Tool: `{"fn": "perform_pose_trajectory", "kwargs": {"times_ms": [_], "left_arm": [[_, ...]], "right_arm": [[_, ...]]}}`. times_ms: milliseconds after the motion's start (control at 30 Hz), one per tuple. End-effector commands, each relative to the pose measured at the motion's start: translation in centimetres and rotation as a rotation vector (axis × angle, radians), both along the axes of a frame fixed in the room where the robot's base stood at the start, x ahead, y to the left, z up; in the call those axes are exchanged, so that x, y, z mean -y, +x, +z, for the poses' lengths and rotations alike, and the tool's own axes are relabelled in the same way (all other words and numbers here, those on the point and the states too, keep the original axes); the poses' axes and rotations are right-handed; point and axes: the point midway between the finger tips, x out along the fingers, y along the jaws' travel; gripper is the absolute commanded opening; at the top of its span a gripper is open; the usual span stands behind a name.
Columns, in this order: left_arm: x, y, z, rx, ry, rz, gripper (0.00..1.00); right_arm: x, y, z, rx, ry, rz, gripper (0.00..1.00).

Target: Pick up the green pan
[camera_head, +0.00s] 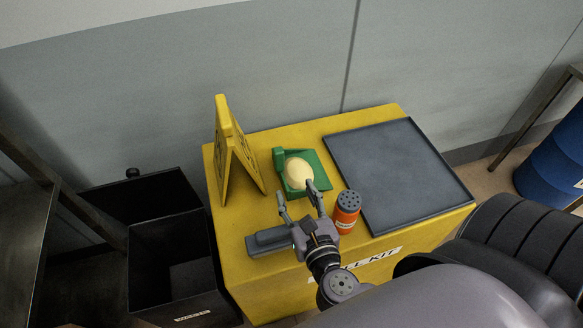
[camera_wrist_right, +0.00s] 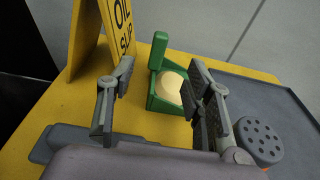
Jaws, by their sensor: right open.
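The green pan (camera_head: 319,167) sits on the top of the yellow kit box, near its middle. A rounded cream thing (camera_head: 298,170) lies in it. In the right wrist view the pan (camera_wrist_right: 157,104) has an upright green block on its far left side, and the cream thing (camera_wrist_right: 170,88) shows in it. My right gripper (camera_head: 298,196) is open on the near side of the pan, its fingers pointing toward it. In the wrist view the pan shows between the spread fingers (camera_wrist_right: 162,80); the right finger covers part of it. My left gripper is not in view.
A yellow folding sign (camera_head: 235,155) stands left of the pan. An orange canister with a holed grey lid (camera_head: 347,210) stands close to the right finger. A grey block (camera_head: 269,240) lies left of my wrist. A dark flat tray (camera_head: 395,170) covers the right side.

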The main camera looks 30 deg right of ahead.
Motion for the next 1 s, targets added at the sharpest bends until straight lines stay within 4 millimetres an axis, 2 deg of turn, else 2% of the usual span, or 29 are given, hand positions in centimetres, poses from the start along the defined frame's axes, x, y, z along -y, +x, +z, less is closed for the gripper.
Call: {"fn": "perform_pose_trajectory", "kwargs": {"times_ms": [100, 400, 500, 733, 1000], "left_arm": [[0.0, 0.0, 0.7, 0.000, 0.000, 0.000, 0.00], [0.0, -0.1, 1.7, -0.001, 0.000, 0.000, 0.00], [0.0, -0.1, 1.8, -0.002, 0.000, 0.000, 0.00], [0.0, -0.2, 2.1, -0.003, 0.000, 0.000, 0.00], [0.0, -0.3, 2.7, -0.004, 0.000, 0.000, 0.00]], "right_arm": [[0.6, 2.6, 0.1, 0.007, -0.004, 0.000, 0.47], [2.0, 8.7, -0.9, 0.006, -0.004, 0.002, 0.47], [2.3, 9.9, -1.3, 0.004, -0.004, 0.002, 0.47], [2.8, 11.4, -1.5, 0.004, -0.005, 0.004, 0.47], [3.9, 15.0, -2.2, 0.004, -0.002, 0.004, 0.47]]}}
